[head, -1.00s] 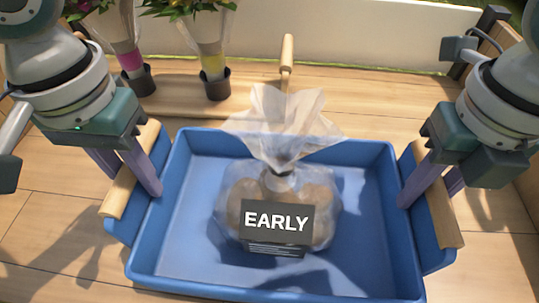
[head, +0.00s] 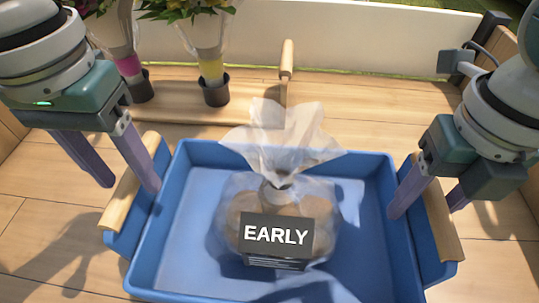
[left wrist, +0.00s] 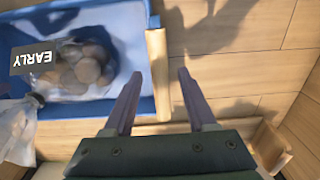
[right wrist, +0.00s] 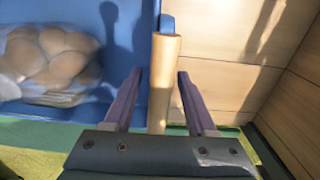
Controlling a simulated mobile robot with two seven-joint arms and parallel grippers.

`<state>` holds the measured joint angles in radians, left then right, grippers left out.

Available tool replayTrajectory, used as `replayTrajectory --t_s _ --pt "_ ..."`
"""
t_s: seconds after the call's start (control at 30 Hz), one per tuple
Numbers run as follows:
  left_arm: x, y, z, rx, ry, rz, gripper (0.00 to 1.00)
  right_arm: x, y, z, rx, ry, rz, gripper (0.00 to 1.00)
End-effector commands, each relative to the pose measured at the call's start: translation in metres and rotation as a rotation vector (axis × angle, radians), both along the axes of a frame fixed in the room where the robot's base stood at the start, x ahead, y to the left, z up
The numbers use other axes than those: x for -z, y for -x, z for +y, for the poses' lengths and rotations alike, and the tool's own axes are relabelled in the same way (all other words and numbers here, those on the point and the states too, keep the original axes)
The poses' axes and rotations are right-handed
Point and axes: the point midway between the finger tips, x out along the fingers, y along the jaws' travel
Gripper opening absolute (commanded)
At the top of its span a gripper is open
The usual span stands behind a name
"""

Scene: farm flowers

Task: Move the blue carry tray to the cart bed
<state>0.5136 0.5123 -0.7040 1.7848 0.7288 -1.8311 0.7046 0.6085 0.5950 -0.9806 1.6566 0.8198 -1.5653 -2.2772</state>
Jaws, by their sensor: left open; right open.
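The blue carry tray (head: 175,215) has a wooden handle on each side and sits level on wooden planks. It holds a clear bag of round brown produce (head: 285,200) with a black "EARLY" label. My left gripper (head: 130,188) is open at the left handle (head: 128,190). In the left wrist view that handle (left wrist: 158,65) lies between the open fingers (left wrist: 160,73). My right gripper (head: 425,208) is open around the right handle (head: 440,222). The right wrist view shows that handle (right wrist: 162,75) between the spread fingers (right wrist: 160,72). The tray's near edge is cut off in the head view.
Two wrapped bouquets stand in dark pots (head: 215,93) behind the tray at the left. A wooden upright handle (head: 287,60) is behind the tray's middle. A low pale wall (head: 370,50) closes the back, and wooden sides rise at left and right.

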Motion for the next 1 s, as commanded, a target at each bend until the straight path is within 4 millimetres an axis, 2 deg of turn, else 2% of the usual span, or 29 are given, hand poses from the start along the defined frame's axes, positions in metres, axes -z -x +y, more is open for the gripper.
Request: replayTrajectory --t_s 0.1,0.23,0.4,0.57,0.67,1.0 --pt "-0.031 -0.002 0.000 0.002 0.001 -0.008 0.57 0.000 0.000 0.000 0.000 0.000 0.000 0.57" --pt "-0.059 -0.002 0.001 0.003 -0.002 -0.008 0.57 0.000 0.000 0.000 0.000 0.000 0.000 0.57" --pt "-0.076 -0.002 0.001 0.002 -0.002 -0.007 0.57 0.000 0.000 0.000 0.000 0.000 0.000 0.57" --pt "-0.082 0.000 0.001 0.000 -0.001 -0.001 0.57 -0.004 0.000 0.000 0.000 0.000 -0.001 0.57" --pt "-0.083 0.000 0.000 0.000 0.000 -0.001 0.57 -0.017 -0.001 0.000 0.000 -0.001 -0.004 0.57" --pt "-0.082 0.000 0.000 0.000 0.000 0.000 0.57 -0.091 -0.002 0.000 0.000 -0.001 -0.007 0.57"
